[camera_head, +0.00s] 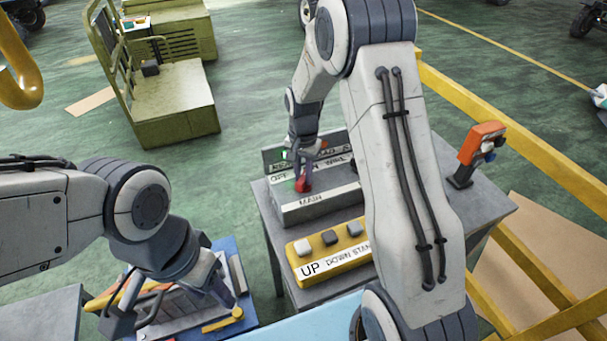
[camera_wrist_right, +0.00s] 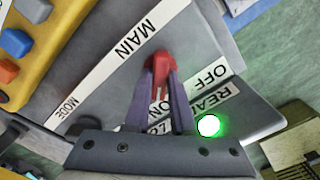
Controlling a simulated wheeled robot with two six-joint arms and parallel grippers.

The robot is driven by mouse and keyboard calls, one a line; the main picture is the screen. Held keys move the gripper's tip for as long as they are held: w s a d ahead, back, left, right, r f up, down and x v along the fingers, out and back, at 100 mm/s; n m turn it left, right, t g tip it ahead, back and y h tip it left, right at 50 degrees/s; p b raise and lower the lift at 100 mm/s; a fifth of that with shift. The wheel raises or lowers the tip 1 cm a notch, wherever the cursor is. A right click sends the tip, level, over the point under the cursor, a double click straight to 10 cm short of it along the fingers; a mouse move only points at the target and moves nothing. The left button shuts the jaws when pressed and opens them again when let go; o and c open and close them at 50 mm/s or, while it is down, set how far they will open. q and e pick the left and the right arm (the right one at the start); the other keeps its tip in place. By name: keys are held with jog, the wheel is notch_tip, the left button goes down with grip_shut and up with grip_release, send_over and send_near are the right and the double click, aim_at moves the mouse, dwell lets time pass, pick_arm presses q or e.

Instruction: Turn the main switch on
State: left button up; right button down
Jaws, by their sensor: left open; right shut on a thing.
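The red main switch (camera_head: 303,185) sits on a grey control box (camera_head: 318,208) labelled MAIN. It also shows in the right wrist view (camera_wrist_right: 160,64), near the MAIN, OFF and ON labels. My right gripper (camera_head: 301,173) is shut on the switch, its purple fingers (camera_wrist_right: 161,84) on either side of the red handle. The fingers partly cover the ON label, and I cannot tell which label the handle points at. A green lamp (camera_wrist_right: 208,125) glows beside a partly hidden label. My left gripper (camera_head: 178,300) is open, over a blue-edged case at the lower left.
A yellow button box (camera_head: 328,265) with UP and DOWN labels stands in front of the control box. An orange-headed device (camera_head: 481,143) stands at the table's right. Yellow rails (camera_head: 515,125) run along the right. My right arm hides part of the table.

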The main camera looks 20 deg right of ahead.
aim_at(303, 177)
jog(key=shift+w+r, duration=0.1)
dwell(0.3)
jog(key=c, duration=0.8)
grip_release()
jog(key=shift+o, duration=0.2)
notch_tip(303, 177, up, 10)
jog(key=b, duration=0.2)
jog(key=shift+r, duration=0.2)
jog(key=s+a+r+n, duration=0.2)
jog(key=s+a+n, duration=0.4)
jog(key=s+a, duration=0.55)
jog(key=s+a+n, duration=0.2)
jog(key=s+n, duration=0.3)
jog(key=s, duration=0.4)
jog(key=s+a+f+n+y, duration=0.1)
jog(key=s+a+n, duration=0.1)
jog(key=s+n, duration=0.3)
jog(key=s, duration=0.4)
jog(key=shift+f, duration=0.25)
